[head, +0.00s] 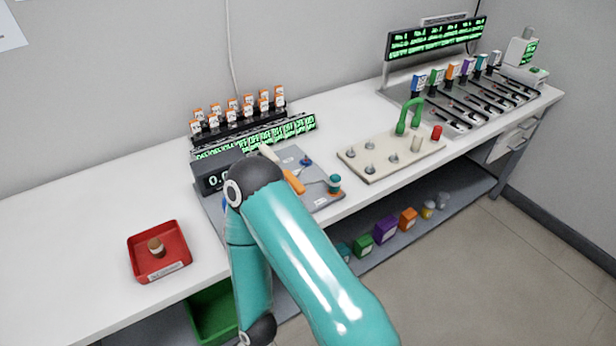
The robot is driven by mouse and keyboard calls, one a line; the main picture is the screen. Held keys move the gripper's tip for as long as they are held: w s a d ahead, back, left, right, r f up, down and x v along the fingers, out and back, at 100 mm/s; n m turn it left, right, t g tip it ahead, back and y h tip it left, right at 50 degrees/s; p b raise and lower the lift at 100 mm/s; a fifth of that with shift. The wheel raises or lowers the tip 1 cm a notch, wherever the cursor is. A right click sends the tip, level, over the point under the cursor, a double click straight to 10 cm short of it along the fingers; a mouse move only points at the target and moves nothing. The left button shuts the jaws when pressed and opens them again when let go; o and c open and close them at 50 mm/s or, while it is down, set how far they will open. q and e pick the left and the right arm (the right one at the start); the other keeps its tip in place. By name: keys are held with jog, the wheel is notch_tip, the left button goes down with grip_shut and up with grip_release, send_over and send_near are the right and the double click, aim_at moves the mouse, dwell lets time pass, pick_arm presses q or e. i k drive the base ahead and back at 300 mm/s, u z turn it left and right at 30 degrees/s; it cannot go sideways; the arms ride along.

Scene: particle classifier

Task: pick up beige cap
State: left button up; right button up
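A small beige upright cylinder (416,143) stands at the right part of the beige board (384,170), between a green handle-shaped piece (410,115) and a red cylinder (437,132); it may be the beige cap. A small brown round item with a paler top (155,246) sits in the red tray (133,258) at the left; I cannot tell whether it has a cap. One of my teal arms fills the lower middle, bent at an elbow above the bench. Neither gripper shows in this view.
A slotted machine (462,103) is at the far right. Coloured boxes (385,230) and a green bin (212,312) sit below. The bench's left part is largely clear.

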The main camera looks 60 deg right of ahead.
aim_at(417, 141)
jog(key=u, duration=1.65)
jog(key=i, duration=0.1)
jog(key=z, duration=3.25)
jog(key=k, duration=0.85)
jog(key=z, duration=0.15)
jog(key=i, duration=0.85)
jog(key=u, duration=0.1)
